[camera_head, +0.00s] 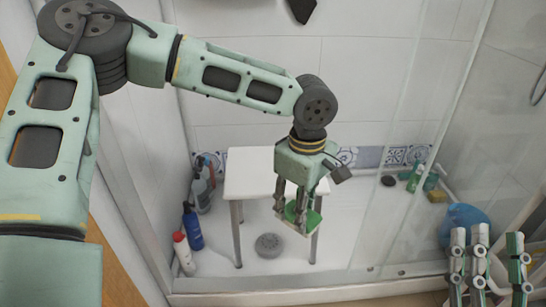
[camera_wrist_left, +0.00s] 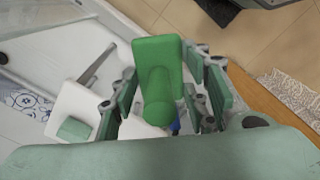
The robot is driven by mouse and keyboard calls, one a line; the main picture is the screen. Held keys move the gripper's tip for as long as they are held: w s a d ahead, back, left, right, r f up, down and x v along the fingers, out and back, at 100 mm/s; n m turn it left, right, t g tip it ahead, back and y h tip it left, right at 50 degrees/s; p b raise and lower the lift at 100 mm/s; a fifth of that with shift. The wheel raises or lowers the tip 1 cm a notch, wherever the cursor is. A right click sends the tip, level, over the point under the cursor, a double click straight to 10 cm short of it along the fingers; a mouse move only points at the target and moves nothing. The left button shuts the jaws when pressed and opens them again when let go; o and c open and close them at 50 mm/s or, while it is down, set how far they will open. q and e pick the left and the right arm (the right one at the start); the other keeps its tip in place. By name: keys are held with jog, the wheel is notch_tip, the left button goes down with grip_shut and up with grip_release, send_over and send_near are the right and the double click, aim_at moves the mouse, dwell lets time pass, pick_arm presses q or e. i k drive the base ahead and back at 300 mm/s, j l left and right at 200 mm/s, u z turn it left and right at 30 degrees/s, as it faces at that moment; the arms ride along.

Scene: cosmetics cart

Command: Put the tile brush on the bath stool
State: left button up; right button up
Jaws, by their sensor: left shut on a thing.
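The tile brush is a green block with a rounded handle. It shows between the fingers of my left gripper (camera_head: 297,216) in the head view, where only part of the brush (camera_head: 312,221) is visible. In the left wrist view the brush (camera_wrist_left: 157,75) fills the gap between the fingers, and the gripper is shut on it. The bath stool (camera_head: 250,170) is white with grey legs and stands in the shower. My left gripper and the brush appear in front of its right edge, hiding part of the seat. My right gripper (camera_head: 492,265) is at the lower right, fingers apart and empty.
Blue (camera_head: 192,228) and white-and-red (camera_head: 183,252) bottles stand left of the stool. A grey drain cover (camera_head: 268,245) is on the floor.

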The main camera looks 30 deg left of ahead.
aim_at(251, 167)
jog(key=i+j, duration=0.85)
jog(key=i, duration=0.05)
